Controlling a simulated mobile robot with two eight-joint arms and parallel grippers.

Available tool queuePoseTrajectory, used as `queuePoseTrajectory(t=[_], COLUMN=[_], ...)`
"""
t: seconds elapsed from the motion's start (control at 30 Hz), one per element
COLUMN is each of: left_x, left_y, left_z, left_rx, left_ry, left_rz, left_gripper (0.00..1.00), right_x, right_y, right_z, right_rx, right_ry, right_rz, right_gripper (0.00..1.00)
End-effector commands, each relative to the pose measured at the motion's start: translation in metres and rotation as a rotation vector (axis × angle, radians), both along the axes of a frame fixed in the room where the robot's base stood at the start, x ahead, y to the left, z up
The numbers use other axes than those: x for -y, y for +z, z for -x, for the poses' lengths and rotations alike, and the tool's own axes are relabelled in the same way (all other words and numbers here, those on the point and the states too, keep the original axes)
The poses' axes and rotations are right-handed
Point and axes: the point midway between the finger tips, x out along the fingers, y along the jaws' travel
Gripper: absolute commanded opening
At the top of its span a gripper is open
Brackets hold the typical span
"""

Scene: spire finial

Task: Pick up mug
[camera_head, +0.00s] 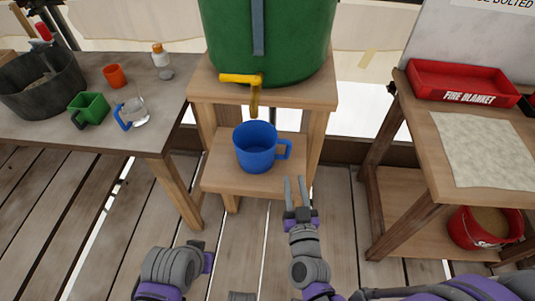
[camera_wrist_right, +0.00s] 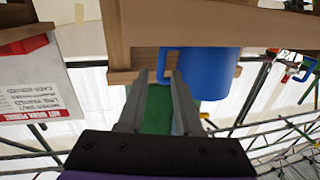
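A blue mug (camera_head: 256,150) stands upright on the low shelf of a wooden stand, below a yellow tap (camera_head: 248,88). Its handle points right in the head view. My right gripper (camera_head: 295,182) is open and empty, just in front of the shelf and below the handle in the picture. In the right wrist view, the mug (camera_wrist_right: 208,72) lies beyond the fingertips, mostly to the right. The two fingers of the right gripper (camera_wrist_right: 160,78) are apart there. My left arm shows at the bottom of the head view, but its gripper fingers cannot be seen.
A green barrel (camera_head: 268,40) stands on the stand's top (camera_head: 300,92), above the mug. The left table (camera_head: 60,135) holds a green mug (camera_head: 90,107), a clear mug (camera_head: 135,113) and an orange cup (camera_head: 115,75). A red tray (camera_head: 460,82) lies on the right table (camera_head: 420,115).

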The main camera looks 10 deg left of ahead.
Motion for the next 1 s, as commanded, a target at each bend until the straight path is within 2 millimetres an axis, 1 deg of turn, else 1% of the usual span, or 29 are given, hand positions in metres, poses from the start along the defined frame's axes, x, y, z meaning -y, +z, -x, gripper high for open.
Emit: queuePoseTrajectory(t=[0.3, 0.53, 0.7, 0.8, 0.9, 1.0], left_x=[0.0, 0.0, 0.0, 0.0, 0.0, 0.0], left_y=[-0.002, -0.004, -0.008, -0.01, -0.011, -0.01], left_z=[0.0, -0.001, -0.001, -0.001, -0.001, -0.001], left_rx=[-0.001, -0.001, -0.002, -0.003, -0.003, -0.003], left_ry=[0.0, 0.0, 0.0, 0.0, 0.0, 0.0], left_rz=[0.0, 0.0, 0.0, 0.0, 0.0, 0.0], left_gripper=[0.0, 0.0, 0.0, 0.0, 0.0, 0.0], right_x=[-0.009, -0.013, -0.021, -0.023, -0.024, -0.024], right_y=[0.001, 0.003, 0.008, 0.007, 0.007, 0.008], right_z=[-0.044, -0.062, -0.087, -0.099, -0.104, -0.104], right_rx=[0.004, 0.003, 0.002, 0.002, 0.002, 0.002], right_ry=[-0.004, -0.002, -0.002, -0.002, -0.002, -0.002], right_rz=[-0.001, -0.002, -0.001, 0.001, -0.001, -0.001], right_gripper=[0.34, 0.34, 0.34, 0.34, 0.34, 0.34])
